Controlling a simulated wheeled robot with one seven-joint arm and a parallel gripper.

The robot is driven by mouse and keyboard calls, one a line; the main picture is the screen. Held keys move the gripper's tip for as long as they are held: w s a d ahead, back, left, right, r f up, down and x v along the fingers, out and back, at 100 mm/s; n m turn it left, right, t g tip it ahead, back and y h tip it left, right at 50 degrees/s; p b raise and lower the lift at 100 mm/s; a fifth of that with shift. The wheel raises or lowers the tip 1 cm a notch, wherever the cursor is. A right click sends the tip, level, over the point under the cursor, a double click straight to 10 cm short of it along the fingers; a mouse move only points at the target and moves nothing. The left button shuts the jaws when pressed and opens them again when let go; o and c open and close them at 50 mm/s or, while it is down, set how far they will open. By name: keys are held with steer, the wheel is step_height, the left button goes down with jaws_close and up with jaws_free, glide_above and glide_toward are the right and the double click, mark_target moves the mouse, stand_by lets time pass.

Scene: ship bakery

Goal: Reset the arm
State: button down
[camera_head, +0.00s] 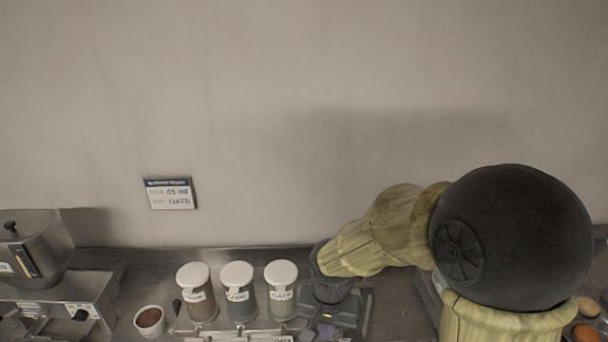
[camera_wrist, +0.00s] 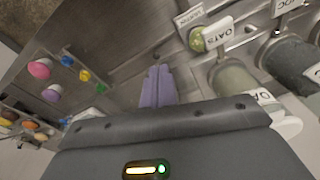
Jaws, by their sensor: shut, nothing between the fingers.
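My arm reaches in from the right in the head view, with its yellowish links and a large black joint. My gripper hangs low beside the jars in the head view (camera_head: 327,332), mostly cut off by the bottom edge. In the wrist view my gripper (camera_wrist: 158,72) shows purple fingers pressed together with nothing between them. The fingers point at the steel counter, close to a row of labelled jars.
Jars with white lids (camera_head: 238,275) stand in a row left of my gripper. A bowl of brown contents (camera_head: 150,321) and a steel machine (camera_head: 32,250) are farther left. Colored buttons (camera_wrist: 40,69) show in the wrist view. The wall above, with a small sign (camera_head: 169,194), is clear.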

steer(key=s+d+f+n+t+b, duration=0.1)
steer(key=s+d, duration=0.1)
steer(key=d, duration=0.3)
steer(key=s+d+f+n+b, duration=0.1)
steer(key=s+d+f+b, duration=0.1)
steer(key=d, duration=0.3)
steer(key=shift+s+d+f+n+t, duration=0.25)
steer(key=shift+s+d+n+t, duration=0.15)
steer(key=shift+s, duration=0.25)
